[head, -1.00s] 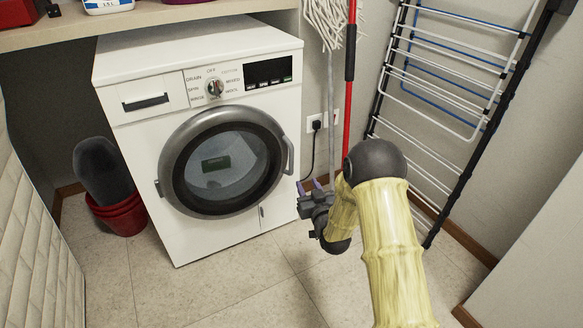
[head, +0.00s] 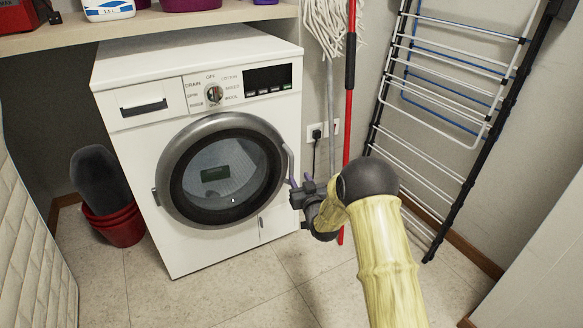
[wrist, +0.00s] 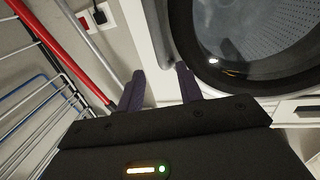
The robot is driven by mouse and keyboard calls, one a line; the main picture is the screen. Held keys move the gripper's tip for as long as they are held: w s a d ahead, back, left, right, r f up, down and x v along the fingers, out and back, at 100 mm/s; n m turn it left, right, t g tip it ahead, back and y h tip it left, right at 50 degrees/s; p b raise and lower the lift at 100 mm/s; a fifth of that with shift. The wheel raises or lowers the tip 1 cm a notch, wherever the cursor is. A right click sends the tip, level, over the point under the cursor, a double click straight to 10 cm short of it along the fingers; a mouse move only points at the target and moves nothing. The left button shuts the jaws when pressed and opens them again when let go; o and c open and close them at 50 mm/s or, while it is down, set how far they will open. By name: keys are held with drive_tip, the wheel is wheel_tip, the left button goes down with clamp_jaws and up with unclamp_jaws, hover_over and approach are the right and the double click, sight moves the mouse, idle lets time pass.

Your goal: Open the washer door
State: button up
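The white washer (head: 240,55) stands against the back wall. Its round door (head: 222,178), with a grey ring and dark glass, is closed. The door handle (head: 287,165) is a grey bar on the ring's right side. My gripper (head: 299,182) is just right of the handle's lower part, at about its height. In the wrist view, the two dark purple fingers of my gripper (wrist: 160,84) are apart with nothing held between them. The door (wrist: 245,45) fills the upper right there, close to the right finger. Whether a finger touches the handle I cannot tell.
A red mop pole (head: 349,100) and a drying rack (head: 440,110) lean at the right wall. A red bucket (head: 115,225) stands left of the washer. A shelf (head: 200,20) with bottles runs above. The floor in front is clear.

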sight(292, 164)
drive_tip(key=b+x, duration=0.4)
drive_tip(key=x, duration=0.6)
clamp_jaws()
